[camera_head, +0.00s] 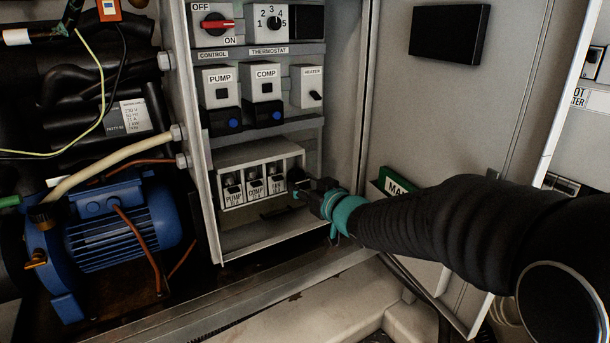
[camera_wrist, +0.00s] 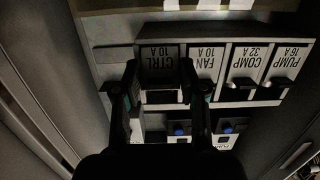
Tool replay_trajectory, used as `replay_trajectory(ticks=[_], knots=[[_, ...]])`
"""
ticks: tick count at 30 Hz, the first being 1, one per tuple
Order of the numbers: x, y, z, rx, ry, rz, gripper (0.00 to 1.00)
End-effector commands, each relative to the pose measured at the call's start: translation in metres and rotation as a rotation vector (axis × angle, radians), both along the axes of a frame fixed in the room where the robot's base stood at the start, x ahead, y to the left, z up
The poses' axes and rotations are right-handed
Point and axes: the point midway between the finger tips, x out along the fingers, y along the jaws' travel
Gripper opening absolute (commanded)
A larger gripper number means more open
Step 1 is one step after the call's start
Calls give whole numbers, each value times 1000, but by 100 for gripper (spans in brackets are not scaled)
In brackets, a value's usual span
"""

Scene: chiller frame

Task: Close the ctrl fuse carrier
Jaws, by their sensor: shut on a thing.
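The ctrl fuse carrier (camera_wrist: 160,52), labelled CTRL 10 A, is at the left end of the fuse row in the wrist view, where the labels appear upside down. My gripper (camera_wrist: 159,78) has one finger on each side of this carrier and is shut on it. In the head view my gripper (camera_head: 299,186) is at the right end of the fuse row and hides the ctrl carrier. How far the carrier is tilted is hard to tell. The fan carrier (camera_head: 277,185), comp carrier (camera_head: 255,188) and pump carrier (camera_head: 233,193) sit in line to its left.
Above the fuse row are the pump switch (camera_head: 220,87), comp switch (camera_head: 266,83) and heater switch (camera_head: 312,86). The cabinet's side wall (camera_head: 345,100) is close to the right of my gripper. A blue motor (camera_head: 123,228) stands at the lower left.

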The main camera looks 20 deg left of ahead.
Motion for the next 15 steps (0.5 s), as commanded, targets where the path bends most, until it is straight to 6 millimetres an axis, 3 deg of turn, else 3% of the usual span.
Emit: replay_trajectory(ticks=[1,15], knots=[[0,1,9,-12,12,1,7],[1,7,12,-160,140,13,7]])
